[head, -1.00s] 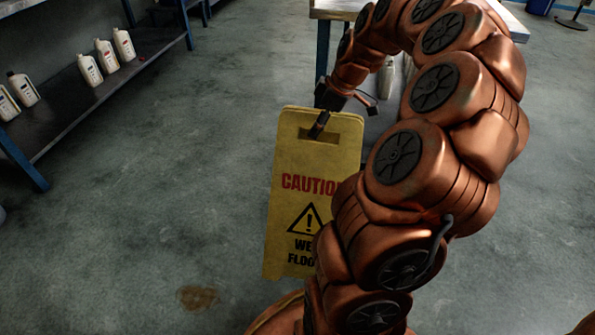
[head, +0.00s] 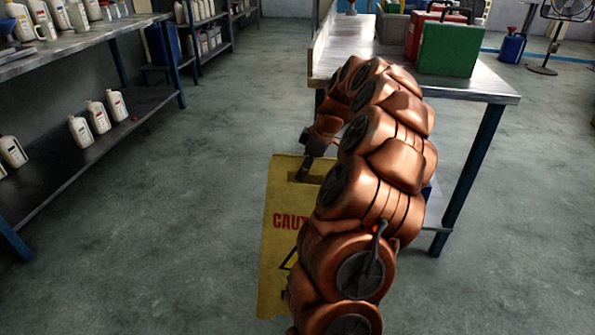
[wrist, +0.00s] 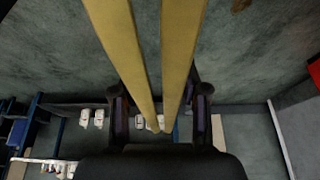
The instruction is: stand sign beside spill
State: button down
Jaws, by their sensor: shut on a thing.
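The yellow caution sign (head: 275,240) hangs upright below my gripper (head: 304,170) in the head view, its right side hidden by my arm. My gripper is shut on the sign at its top handle slot. In the wrist view the sign shows as two long narrow yellow panels (wrist: 122,45), between the dark fingers of my gripper (wrist: 158,100). I cannot tell whether its foot touches the floor. A small brown patch (wrist: 240,5), likely the spill, shows at the top edge of the wrist view. No spill shows in the head view.
A metal workbench (head: 490,85) with a green case (head: 450,48) on it stands behind my arm at right. A shelf rack (head: 95,135) with several white bottles lines the left. A fan (head: 565,15) stands far right. The floor between rack and sign is clear.

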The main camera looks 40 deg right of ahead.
jog(key=shift+w+d, duration=0.35)
jog(key=shift+d, duration=0.2)
notch_tip(320, 180, down, 4)
jog(key=shift+r+b, duration=0.25)
jog(key=shift+b, duration=0.15)
jog(key=c, duration=0.6)
grip_release()
jog(key=shift+a, duration=0.1)
jog(key=p+v, duration=0.2)
jog(key=v, duration=1)
jog(key=shift+p, duration=0.4)
